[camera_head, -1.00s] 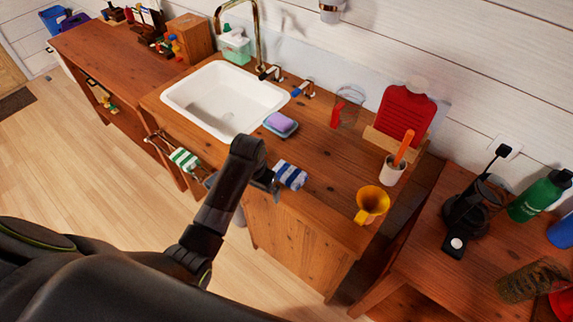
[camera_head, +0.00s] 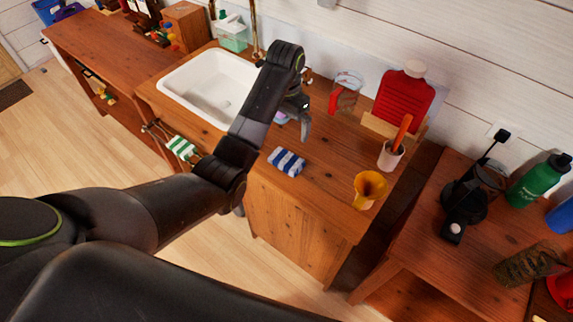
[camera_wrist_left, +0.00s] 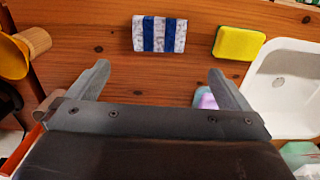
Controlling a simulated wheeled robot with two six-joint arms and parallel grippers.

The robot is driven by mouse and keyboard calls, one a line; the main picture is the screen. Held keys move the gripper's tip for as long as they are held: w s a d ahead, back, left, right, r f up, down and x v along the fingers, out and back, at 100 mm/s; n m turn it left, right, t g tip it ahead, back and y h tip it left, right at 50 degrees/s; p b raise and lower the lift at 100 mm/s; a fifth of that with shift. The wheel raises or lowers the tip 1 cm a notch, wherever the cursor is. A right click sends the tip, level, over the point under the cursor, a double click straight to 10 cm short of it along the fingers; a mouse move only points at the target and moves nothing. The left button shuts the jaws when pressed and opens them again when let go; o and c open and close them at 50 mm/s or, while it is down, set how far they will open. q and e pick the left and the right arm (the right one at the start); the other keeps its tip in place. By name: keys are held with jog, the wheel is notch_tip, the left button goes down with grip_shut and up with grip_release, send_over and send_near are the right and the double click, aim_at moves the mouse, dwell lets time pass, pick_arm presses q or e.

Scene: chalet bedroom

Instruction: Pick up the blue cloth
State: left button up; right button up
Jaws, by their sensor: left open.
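The blue cloth (camera_head: 287,162), with blue and white stripes, lies folded on the wooden counter (camera_head: 330,200) near its front edge, right of the sink. In the left wrist view the cloth (camera_wrist_left: 160,34) lies flat beyond the fingertips, roughly centred between them and apart from them. My left gripper (camera_head: 302,125) is above the counter, farther back toward the wall than the cloth. In the left wrist view the left gripper (camera_wrist_left: 158,67) is open, with nothing between its fingers. My right gripper is not in view.
A yellow sponge (camera_wrist_left: 238,43) lies beside the cloth in the left wrist view. The white sink (camera_head: 190,85) is left. A yellow cup (camera_head: 368,188), a utensil holder (camera_head: 390,154) and a red board (camera_head: 404,98) are right. A green-striped towel (camera_head: 181,148) hangs in front.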

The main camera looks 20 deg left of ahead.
pick_arm(q)
jog(key=b, duration=0.3)
send_over(287, 158)
notch_tip(287, 158, down, 4)
notch_tip(287, 158, down, 4)
jog(key=shift+s+a+r+p, duration=0.1)
jog(key=shift+r+p, duration=0.05)
jog(key=shift+p, duration=0.35)
jog(key=shift+f+p, duration=0.65)
jog(key=shift+f, duration=2.6)
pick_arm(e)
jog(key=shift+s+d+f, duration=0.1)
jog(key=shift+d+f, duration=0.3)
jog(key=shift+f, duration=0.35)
pick_arm(q)
jog(key=c, duration=0.6)
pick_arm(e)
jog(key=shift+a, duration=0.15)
pick_arm(q)
notch_tip(287, 158, up, 10)
jog(key=shift+r+b, duration=0.1)
jog(key=shift+b, duration=0.5)
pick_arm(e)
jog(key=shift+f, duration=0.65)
